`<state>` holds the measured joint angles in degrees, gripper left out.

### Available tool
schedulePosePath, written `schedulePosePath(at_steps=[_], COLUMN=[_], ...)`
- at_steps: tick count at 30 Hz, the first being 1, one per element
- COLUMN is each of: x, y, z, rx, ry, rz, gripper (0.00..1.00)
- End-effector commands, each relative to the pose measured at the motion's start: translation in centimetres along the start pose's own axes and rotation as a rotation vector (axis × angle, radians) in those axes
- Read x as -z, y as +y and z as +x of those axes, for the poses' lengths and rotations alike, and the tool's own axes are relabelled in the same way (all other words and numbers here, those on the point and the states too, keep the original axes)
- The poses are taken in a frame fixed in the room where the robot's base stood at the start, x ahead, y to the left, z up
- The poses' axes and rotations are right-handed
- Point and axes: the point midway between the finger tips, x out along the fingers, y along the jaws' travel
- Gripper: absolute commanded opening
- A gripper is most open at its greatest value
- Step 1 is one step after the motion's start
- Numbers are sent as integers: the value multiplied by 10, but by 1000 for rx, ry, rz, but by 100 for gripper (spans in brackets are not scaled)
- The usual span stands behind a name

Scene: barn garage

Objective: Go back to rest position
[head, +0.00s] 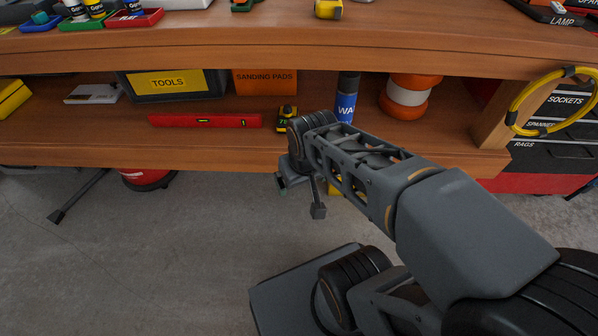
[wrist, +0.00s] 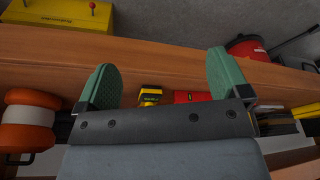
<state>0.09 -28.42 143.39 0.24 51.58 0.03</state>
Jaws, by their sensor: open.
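My arm reaches out from the lower right to the front of the workbench's lower shelf (head: 90,146). My gripper (head: 299,197) hangs near the shelf's front edge in the head view, partly hidden by my own wrist. In the wrist view my gripper (wrist: 164,72) shows two green pads spread wide apart, with nothing between them. A yellow and black tape measure (head: 287,117) stands on the lower shelf just behind my wrist; it also shows in the wrist view (wrist: 150,97), beyond the gripper's base.
The lower shelf holds a red level (head: 205,121), a TOOLS box (head: 170,84), a sanding pads box (head: 265,82), a blue-labelled can (head: 347,97) and an orange-white spool (head: 410,96). A yellow case (wrist: 60,14) stands on the floor. Floor at left (head: 150,260) is largely clear.

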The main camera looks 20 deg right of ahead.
Motion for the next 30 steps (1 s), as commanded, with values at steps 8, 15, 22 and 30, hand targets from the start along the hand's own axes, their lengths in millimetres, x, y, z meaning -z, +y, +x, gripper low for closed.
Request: schedulePosePath(at_steps=[8,15,22,30], x=[12,46,94,137], y=[4,18,36,52], z=[-24,-90,-183,-274], rx=[-9,-30,-41,-23], ry=[36,151,328,505], rz=[37,156,327,481], gripper=[94,94,94,94])
